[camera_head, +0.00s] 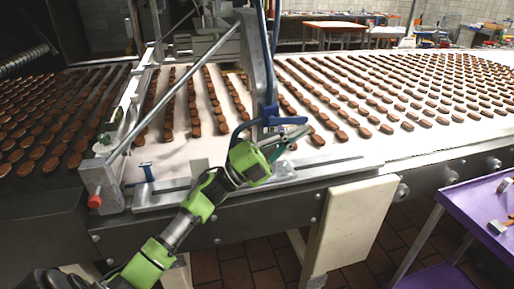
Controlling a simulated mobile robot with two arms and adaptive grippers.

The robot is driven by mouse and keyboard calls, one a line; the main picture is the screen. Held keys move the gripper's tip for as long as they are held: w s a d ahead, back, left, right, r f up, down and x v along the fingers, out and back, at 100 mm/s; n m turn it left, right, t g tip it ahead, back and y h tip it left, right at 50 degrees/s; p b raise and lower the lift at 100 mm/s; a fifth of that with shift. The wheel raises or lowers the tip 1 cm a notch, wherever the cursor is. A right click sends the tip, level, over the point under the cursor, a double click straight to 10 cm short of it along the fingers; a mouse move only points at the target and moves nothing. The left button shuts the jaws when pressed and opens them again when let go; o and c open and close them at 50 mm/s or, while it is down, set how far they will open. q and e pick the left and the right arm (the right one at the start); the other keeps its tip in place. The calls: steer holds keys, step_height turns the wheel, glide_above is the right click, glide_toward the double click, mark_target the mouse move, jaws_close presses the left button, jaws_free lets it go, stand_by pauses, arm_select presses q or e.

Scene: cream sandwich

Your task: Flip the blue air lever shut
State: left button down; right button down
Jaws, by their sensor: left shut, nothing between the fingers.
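A blue lever (284,120) with a blue fitting sits at the foot of the upright grey post, where blue hoses (256,50) come down. My left gripper (292,137) is right beside the lever, just below and in front of it in the head view. Its fingers are together and hold nothing. Whether the fingertips touch the lever is too small to tell. My green and black left arm comes in from the bottom left and hides part of the conveyor's front edge. My right gripper is not in view.
A white conveyor belt (400,137) carries rows of brown sandwich biscuits behind the lever. A metal frame with a red knob (95,201) and a small blue handle (147,171) stand to the left. A purple cart (463,212) with tools is at the right.

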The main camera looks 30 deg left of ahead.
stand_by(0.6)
arm_select(q)
steer(key=s+a+f+g+y+p, duration=0.2)
steer(key=s+a+g+y+p, duration=0.2)
steer(key=s+a+p, duration=0.7)
steer(key=shift+s+a+f+g, duration=0.2)
steer(key=shift+s+a+g, duration=0.1)
steer(key=shift+s+a, duration=5.15)
steer(key=shift+s+d, duration=0.8)
steer(key=shift+d, duration=0.1)
